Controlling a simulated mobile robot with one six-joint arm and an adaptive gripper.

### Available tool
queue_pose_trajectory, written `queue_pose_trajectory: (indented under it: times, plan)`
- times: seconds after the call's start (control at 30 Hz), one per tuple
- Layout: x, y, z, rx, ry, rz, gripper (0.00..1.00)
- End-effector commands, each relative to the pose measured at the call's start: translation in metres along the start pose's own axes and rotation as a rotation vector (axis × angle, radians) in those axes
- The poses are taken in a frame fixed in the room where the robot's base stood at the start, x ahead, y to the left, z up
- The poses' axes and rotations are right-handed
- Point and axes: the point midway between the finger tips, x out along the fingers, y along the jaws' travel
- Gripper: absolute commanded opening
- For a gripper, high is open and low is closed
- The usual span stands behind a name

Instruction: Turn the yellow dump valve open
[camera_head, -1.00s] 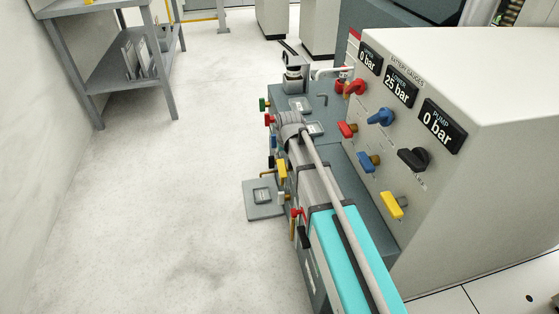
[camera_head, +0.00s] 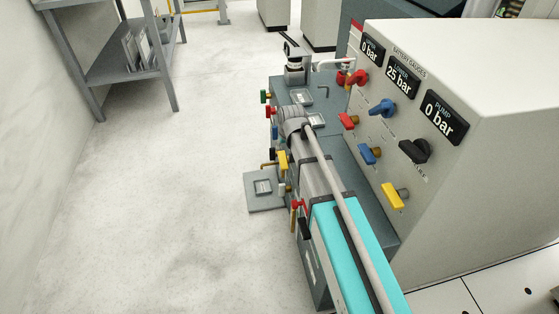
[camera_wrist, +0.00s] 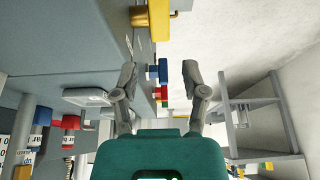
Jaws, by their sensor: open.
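A yellow valve handle (camera_head: 393,196) sits low on the slanted gauge panel. A second yellow handle (camera_head: 283,161) is on the left side of the grey bench. A large yellow handle (camera_wrist: 158,20) also shows at the top of the wrist view, close to the camera. I cannot read which yellow one is marked as the dump valve. My gripper (camera_wrist: 160,80) is open and empty in the wrist view. Its fingers are apart from the yellow handle, which lies beyond them toward the top. A blue handle (camera_wrist: 158,72) shows between the fingers.
Red (camera_head: 347,121), blue (camera_head: 370,154) and black (camera_head: 414,150) valves crowd the panel around the yellow one. The pump gauge (camera_head: 445,117) reads 0 bar. A grey shelf (camera_head: 125,65) stands at the far left. The floor left of the bench is clear.

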Motion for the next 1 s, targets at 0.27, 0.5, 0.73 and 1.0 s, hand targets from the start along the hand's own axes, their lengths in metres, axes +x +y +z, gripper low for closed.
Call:
queue_pose_trajectory:
  times: [0.27, 0.5, 0.73, 1.0]
  plan:
    - [0.027, 0.0, 0.001, 0.0, 0.0, 0.0, 0.57]
    - [0.047, 0.0, 0.001, 0.0, 0.0, 0.0, 0.57]
    - [0.067, 0.0, 0.001, 0.0, 0.0, 0.0, 0.57]
    - [0.089, 0.0, 0.001, 0.0, 0.0, 0.0, 0.57]
